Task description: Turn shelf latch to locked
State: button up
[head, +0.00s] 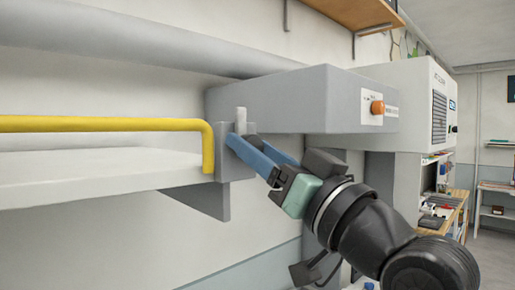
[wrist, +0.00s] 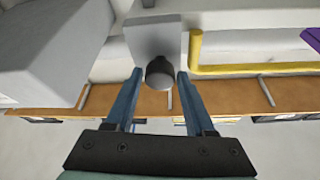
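The shelf latch shows in the head view as an upright light grey peg (head: 241,115) at a grey end plate (head: 221,165) on the shelf's right end. In the wrist view a dark round knob (wrist: 160,73) stands out from the grey plate (wrist: 153,42). My gripper (head: 236,140) points at this plate, its blue fingers just below the peg. In the wrist view my gripper (wrist: 159,76) is open, with one finger on each side of the knob and a visible gap on both sides. The latch's contact with the fingers is hidden in the head view.
A yellow rail (head: 110,124) runs along the white shelf (head: 90,175) to the left of the plate. A grey box with an orange button (head: 377,107) is close behind and right of my gripper. A wooden shelf (head: 352,12) hangs above. Open floor lies far right.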

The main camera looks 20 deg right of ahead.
grip_shut()
jog(key=shift+f+n+y+b, duration=0.15)
jog(key=shift+n+y+b, duration=0.25)
jog(key=shift+b, duration=0.35)
jog(key=n+g+y+b, duration=0.1)
jog(key=n+y+b, duration=0.1)
jog(key=n, duration=0.3)
jog(key=n+g+y+b, duration=0.2)
jog(key=n, duration=0.3)
jog(key=n+g+y+b, duration=0.1)
jog(key=n+y+b, duration=0.1)
jog(key=n, duration=0.3)
jog(key=shift+d+r+g+b, duration=0.1)
jog(key=shift+r+g+b, duration=0.2)
jog(key=shift+b, duration=0.25)
jog(key=n+g+p, duration=0.2)
jog(key=n, duration=0.3)
jog(key=shift+d+n+g+p, duration=0.1)
jog(key=shift+n+g+p, duration=0.35)
jog(key=shift+n, duration=0.95)
